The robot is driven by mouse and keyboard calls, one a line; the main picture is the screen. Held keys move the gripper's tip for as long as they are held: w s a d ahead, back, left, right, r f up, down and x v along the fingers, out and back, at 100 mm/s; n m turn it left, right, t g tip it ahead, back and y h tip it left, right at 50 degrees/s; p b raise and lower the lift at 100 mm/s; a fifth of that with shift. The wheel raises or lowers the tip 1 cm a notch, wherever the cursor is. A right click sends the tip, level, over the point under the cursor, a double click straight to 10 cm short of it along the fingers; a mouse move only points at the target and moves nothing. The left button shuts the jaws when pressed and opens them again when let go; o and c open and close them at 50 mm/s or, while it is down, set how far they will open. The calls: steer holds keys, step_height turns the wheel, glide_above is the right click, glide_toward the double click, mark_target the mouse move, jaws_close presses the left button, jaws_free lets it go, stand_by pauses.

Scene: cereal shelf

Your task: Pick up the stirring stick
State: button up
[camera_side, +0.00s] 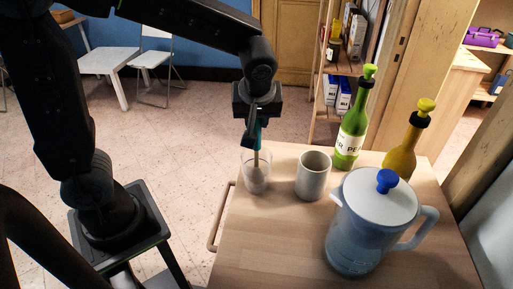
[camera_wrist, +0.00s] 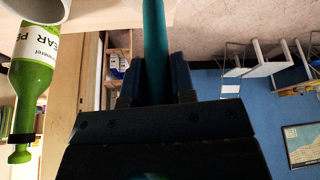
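The stirring stick (camera_side: 257,156) stands nearly upright in a clear glass (camera_side: 256,178) near the table's left edge. Its lower part is pale and its upper part is teal. My gripper (camera_side: 254,132) is above the glass, at the teal upper part. In the wrist view the teal part of the stick (camera_wrist: 155,50) runs between the two dark fingers, which appear to press against both its sides. The stick's lower end is inside the glass; its top is hidden by my gripper.
A grey cup (camera_side: 313,178) stands just right of the glass. A blue pitcher (camera_side: 362,235) with a white lid is in front. A green bottle (camera_side: 352,125) and a yellow bottle (camera_side: 402,148) stand behind. The wooden table (camera_side: 255,245) is clear at its front left.

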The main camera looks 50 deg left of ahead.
jaws_close()
